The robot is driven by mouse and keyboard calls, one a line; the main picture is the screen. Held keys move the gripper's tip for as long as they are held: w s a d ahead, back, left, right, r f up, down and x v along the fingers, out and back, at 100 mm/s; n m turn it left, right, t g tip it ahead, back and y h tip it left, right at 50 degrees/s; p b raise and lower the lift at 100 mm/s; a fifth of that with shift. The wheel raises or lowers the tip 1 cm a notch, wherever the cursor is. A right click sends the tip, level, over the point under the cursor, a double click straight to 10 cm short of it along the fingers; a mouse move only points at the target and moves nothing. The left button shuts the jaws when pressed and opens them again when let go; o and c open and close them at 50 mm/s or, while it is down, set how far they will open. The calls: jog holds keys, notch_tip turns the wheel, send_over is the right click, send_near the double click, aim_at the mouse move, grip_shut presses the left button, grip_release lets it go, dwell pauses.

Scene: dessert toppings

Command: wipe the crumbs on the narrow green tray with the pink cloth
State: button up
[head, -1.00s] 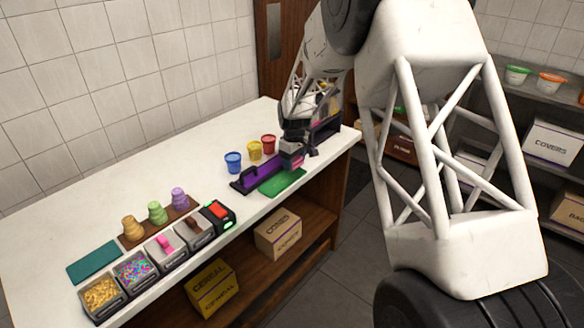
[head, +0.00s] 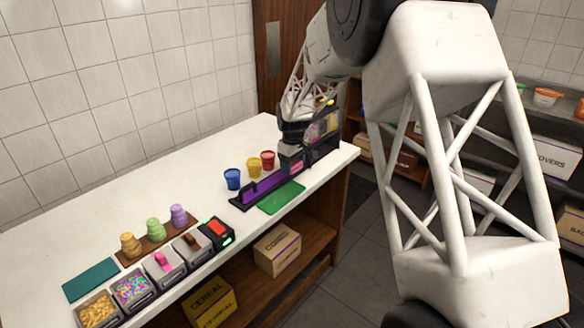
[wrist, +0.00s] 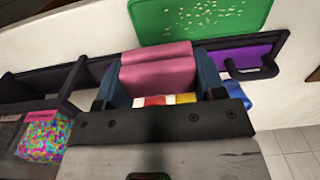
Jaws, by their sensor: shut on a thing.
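The green tray (head: 281,197) lies flat at the counter's front edge. In the wrist view its surface (wrist: 160,22) shows pale crumbs scattered over the right part. My gripper (head: 292,158) is shut on the pink cloth, a folded pink block. The cloth (wrist: 158,75) sits between the blue fingers in the wrist view, with a pink flap toward the tray. My gripper (wrist: 160,85) is over the black rack, behind and to the right of the tray in the head view. The cloth appears apart from the tray; its height is unclear.
A black rack (head: 240,203) with a purple floor runs behind the tray. Blue (head: 232,180), yellow (head: 254,168) and red (head: 267,160) cups stand behind it. Topping bins (head: 132,289) and a teal mat (head: 90,281) are at the left.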

jog(key=shift+f, duration=0.25)
dwell(0.4)
